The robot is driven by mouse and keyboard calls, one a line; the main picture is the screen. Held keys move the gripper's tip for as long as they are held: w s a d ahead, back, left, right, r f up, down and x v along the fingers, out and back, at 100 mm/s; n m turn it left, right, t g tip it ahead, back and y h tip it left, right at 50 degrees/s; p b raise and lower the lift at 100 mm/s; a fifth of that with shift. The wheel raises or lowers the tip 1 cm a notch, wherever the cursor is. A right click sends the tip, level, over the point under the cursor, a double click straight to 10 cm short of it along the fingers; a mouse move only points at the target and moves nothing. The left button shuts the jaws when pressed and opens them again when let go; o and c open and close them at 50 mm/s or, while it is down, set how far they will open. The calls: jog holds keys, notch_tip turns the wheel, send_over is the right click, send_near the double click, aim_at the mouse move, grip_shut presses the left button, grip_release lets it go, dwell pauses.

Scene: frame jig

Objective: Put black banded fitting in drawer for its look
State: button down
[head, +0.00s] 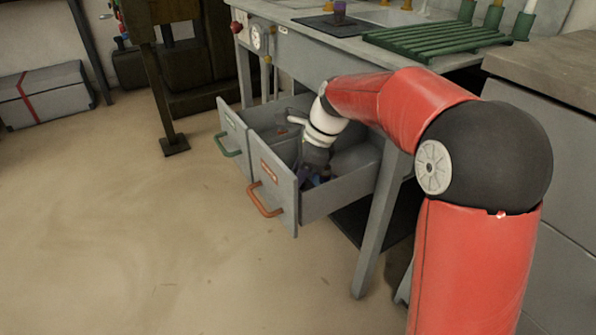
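Two grey drawers under the bench stand pulled open. The near drawer (284,198) has an orange handle (265,203) and an orange label; the far drawer (234,132) has a green handle (226,148). My gripper (313,178) reaches down inside the near drawer, behind its front panel. Small dark, bluish shapes show around my fingertips, too small and shaded to tell fingers from contents. I cannot make out the black banded fitting. Whether my gripper is open or shut does not show.
A gauge (256,37) and red knob are on the bench's side. A cabinet (555,70) stands at right. The floor at left is clear.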

jog(key=c, duration=1.2)
grip_release()
jog(key=shift+o, duration=0.2)
jog(key=shift+r, duration=0.15)
jog(key=shift+r, duration=0.35)
jog(key=p+v, duration=0.3)
jog(key=v, duration=0.9)
jog(key=s+d+f+n+t+h, duration=0.1)
jog(key=s+d+n, duration=0.3)
jog(key=s, duration=0.4)
jog(key=s+d+f+n+t+h, duration=0.2)
jog(key=s+d+n+t, duration=0.1)
jog(key=s+n, duration=0.4)
jog(key=s+d+f+n+t+h, duration=0.1)
jog(key=s+d+f+n+t, duration=0.1)
jog(key=s+d+n, duration=0.4)
jog(key=s, duration=0.4)
jog(key=shift+s+h, duration=0.3)
